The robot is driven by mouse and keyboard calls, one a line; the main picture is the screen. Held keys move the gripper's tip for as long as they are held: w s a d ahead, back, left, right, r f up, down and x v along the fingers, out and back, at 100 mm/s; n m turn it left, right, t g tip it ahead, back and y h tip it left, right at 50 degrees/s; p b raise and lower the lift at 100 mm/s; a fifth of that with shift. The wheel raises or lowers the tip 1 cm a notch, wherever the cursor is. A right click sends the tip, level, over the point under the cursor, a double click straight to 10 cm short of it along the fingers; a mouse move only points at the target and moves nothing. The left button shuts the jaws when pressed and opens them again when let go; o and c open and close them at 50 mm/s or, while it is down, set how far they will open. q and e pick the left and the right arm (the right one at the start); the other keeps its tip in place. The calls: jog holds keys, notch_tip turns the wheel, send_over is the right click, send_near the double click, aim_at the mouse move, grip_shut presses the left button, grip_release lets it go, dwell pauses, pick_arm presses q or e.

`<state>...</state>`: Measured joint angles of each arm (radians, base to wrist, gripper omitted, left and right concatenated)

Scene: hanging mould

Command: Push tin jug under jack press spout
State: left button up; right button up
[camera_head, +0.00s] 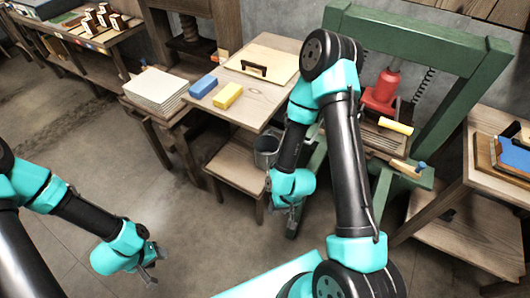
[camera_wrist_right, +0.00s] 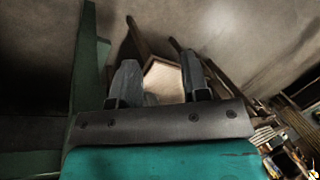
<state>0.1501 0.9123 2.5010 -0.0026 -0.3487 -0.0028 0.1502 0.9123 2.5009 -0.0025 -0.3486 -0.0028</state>
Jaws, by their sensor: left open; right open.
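The tin jug (camera_head: 265,149) is a grey metal vessel on the low wooden shelf below the table, partly hidden by my right arm. The jack press is a green frame (camera_head: 460,100) with a red jack (camera_head: 382,90) over wooden slats, right of the jug. I cannot make out its spout clearly. My right gripper (camera_head: 293,212) is open and points down, nearer the camera than the jug and apart from it. In the right wrist view its fingers (camera_wrist_right: 160,82) are spread with a pale wooden surface beyond. My left gripper (camera_head: 151,262) is open and empty over the floor.
The wooden table (camera_head: 225,112) holds a blue block (camera_head: 203,87), a yellow block (camera_head: 228,95) and a board (camera_head: 258,57). A paper stack (camera_head: 156,89) stands left. A side table (camera_head: 480,180) stands right. The floor at left is clear.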

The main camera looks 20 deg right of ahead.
jog(key=shift+c, duration=0.4)
